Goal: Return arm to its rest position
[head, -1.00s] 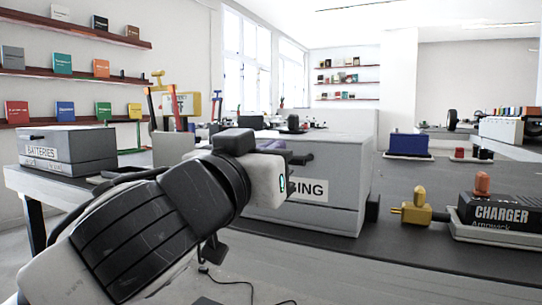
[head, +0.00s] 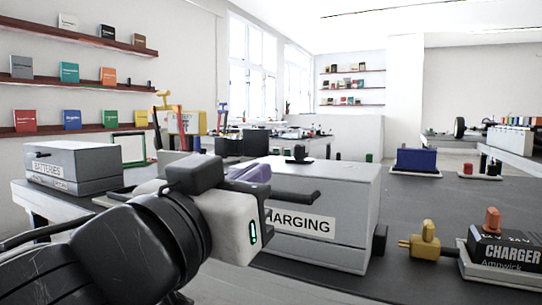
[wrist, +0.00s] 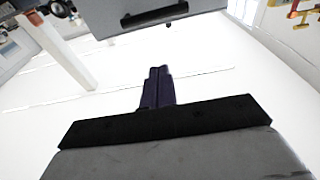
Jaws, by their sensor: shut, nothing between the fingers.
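My gripper (wrist: 158,72) shows in the wrist view as two dark purple fingers pressed together, with nothing between them. Pale floor lies beyond them. In the head view my arm reaches in from the lower left, its white wrist with a green light in front of the grey CHARGING box (head: 345,215). A purple part (head: 250,172) shows behind the wrist; the fingertips are not clear there. The box stands on the dark worktop (head: 405,235), its left part hidden by my arm. Whether my arm touches the box cannot be told.
A grey BATTERIES box (head: 75,168) stands at left. A yellow plug-like piece (head: 425,243) and a black CHARGER (head: 505,250) on a tray sit at right. A blue block (head: 416,160) stands farther back. In the wrist view, a grey front with a black handle (wrist: 155,15) is near the top.

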